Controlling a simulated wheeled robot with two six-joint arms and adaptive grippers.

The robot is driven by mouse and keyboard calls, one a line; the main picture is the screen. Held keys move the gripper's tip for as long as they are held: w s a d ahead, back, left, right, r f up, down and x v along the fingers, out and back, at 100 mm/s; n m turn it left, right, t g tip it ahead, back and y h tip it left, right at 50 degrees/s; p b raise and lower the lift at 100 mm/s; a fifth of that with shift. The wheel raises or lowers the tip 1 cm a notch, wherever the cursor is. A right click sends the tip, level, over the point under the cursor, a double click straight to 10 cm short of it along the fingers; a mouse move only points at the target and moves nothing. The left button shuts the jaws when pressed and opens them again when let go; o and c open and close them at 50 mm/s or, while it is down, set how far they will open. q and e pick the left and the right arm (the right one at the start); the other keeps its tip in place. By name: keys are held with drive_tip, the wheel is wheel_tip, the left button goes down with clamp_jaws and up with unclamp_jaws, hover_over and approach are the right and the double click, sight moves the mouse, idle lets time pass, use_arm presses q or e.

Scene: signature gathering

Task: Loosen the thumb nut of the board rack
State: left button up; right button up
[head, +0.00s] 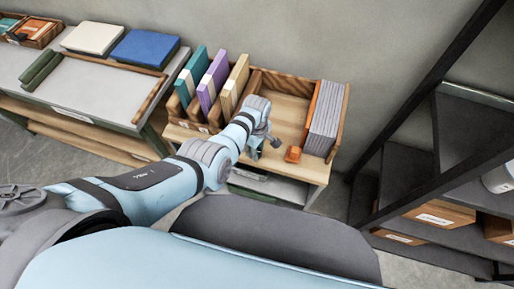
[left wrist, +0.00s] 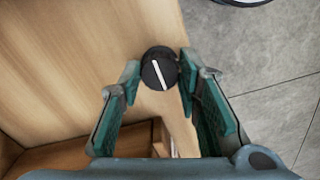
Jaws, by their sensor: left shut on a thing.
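The thumb nut (left wrist: 159,69) is a round black knob with a white line across its top, in the left wrist view. The line runs slanted, from upper left to lower right. My left gripper (left wrist: 161,75) is shut on it, with one teal fingertip on each side. In the head view the left gripper (head: 262,148) reaches down at the front of the small wooden table (head: 285,108). The board rack (head: 314,112) stands at the table's right side, with an orange panel and several grey boards (head: 327,115). My right gripper does not show.
A small orange object (head: 293,154) lies just right of the left gripper. Wooden dividers with teal, purple and tan books (head: 213,80) stand at the table's left. A dark metal shelf (head: 440,150) stands at the right. The middle of the tabletop is clear.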

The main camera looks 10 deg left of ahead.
use_arm(q)
drive_tip(key=o, duration=1.1)
drive_tip(key=shift+o, duration=0.2)
drive_tip(key=shift+r, duration=0.1)
wheel_tip(320, 180, up, 12)
